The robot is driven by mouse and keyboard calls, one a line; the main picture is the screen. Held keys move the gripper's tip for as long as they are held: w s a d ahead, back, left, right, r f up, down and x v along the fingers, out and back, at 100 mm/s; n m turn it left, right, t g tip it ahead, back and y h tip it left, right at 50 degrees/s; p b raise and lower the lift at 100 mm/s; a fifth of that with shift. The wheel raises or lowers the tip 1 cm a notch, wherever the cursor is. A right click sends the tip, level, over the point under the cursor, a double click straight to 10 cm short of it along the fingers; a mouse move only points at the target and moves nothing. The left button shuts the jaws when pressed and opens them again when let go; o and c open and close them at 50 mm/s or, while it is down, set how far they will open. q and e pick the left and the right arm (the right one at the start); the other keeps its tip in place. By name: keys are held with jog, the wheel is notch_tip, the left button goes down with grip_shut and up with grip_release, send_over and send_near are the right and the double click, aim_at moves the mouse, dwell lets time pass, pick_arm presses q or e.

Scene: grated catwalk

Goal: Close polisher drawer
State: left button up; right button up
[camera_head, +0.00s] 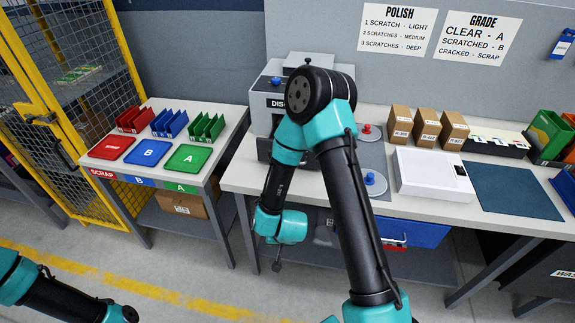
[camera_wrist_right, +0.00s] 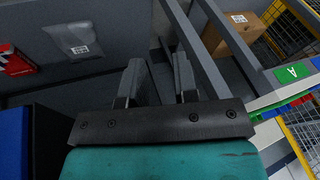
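The grey machine (camera_head: 262,103), with lettering starting "DISC", stands on the bench, partly hidden behind my right arm. A blue drawer-like box (camera_head: 418,233) is under the bench, right of my right arm; my arm hides part of it. A blue surface with a dark side (camera_wrist_right: 12,140) shows at the left of the right wrist view. I cannot tell how far any drawer is out. My right gripper (camera_head: 276,264) hangs low before the bench front. In the wrist view its two fingers (camera_wrist_right: 158,68) are apart with nothing between them.
The bench top (camera_head: 235,180) carries brown boxes (camera_head: 427,127), a white device (camera_head: 433,174) and a dark blue mat (camera_head: 513,190). A side table at left holds red, blue and green trays (camera_head: 187,158). A cardboard box (camera_wrist_right: 235,32) sits on its lower shelf. Floor in front is clear.

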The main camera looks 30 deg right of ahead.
jog(key=w+r+m+h, duration=0.1)
jog(key=w+r, duration=0.1)
jog(key=w+r+m+t+h, duration=0.1)
jog(key=w+r, duration=0.1)
jog(key=w+r+m+t, duration=0.1)
jog(key=w+r, duration=0.2)
jog(key=shift+w+a+m+h, duration=0.1)
jog(key=shift+a+m+h, duration=0.25)
jog(key=shift+m+h, duration=0.05)
jog(key=c, duration=0.4)
jog(key=w+r+m+h, duration=0.1)
jog(key=r, duration=0.2)
jog(key=w+a+r+m+h, duration=0.1)
jog(key=r+m, duration=0.1)
jog(key=r, duration=0.1)
jog(key=w+r+m+h, duration=0.1)
jog(key=r+m, duration=0.1)
jog(key=shift+w+a+r+t, duration=0.25)
jog(key=shift+w+r+t, duration=0.05)
jog(key=shift+r+t, duration=0.1)
grip_shut()
jog(key=s+d+r+m+g+h, duration=0.3)
jog(key=d+r+m+g, duration=0.2)
jog(key=r+m, duration=0.5)
jog(key=shift+s+r+m+g, duration=0.2)
jog(key=shift+r+m+g, duration=0.2)
jog(key=shift+r, duration=0.15)
